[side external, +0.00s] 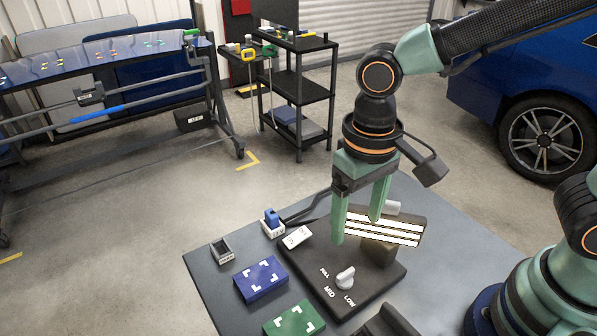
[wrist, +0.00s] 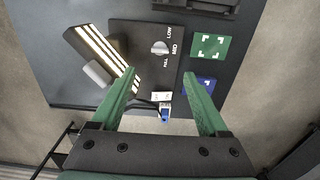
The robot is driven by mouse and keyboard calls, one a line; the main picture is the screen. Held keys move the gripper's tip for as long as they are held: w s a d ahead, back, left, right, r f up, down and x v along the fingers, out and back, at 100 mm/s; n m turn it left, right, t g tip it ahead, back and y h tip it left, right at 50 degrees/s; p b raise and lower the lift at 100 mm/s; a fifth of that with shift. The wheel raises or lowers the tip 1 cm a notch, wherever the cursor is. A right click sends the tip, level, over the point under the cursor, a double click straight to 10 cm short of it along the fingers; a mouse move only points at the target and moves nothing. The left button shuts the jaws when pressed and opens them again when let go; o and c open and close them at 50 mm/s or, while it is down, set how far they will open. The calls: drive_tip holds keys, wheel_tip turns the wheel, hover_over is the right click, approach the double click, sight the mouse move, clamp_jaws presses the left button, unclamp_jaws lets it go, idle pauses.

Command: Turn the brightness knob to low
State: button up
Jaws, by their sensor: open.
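The brightness knob (side external: 345,278) is a small pale knob on a dark base plate (side external: 372,296), with the labels FULL, MID and LOW around it. It also shows in the wrist view (wrist: 160,47), where its long side lies roughly in line with MID. My gripper (side external: 357,231) is open and empty, pointing down above the plate. Its fingertips are above and behind the knob in the side view, apart from it. In the wrist view the fingers (wrist: 159,74) are spread, with the knob beyond their tips. The lamp (side external: 385,229) with lit white strips stands close beside the fingers.
A white rocker piece (side external: 297,237) and a blue-and-white item (side external: 271,221) lie at the plate's back left. A blue block (side external: 261,280), a green block (side external: 294,319) and a small grey holder (side external: 222,250) are on the table to the left. The lamp is a close obstacle.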

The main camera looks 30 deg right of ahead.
sight(347, 274)
wheel_tip(347, 274, down, 13)
idle(0.6)
clamp_jaws()
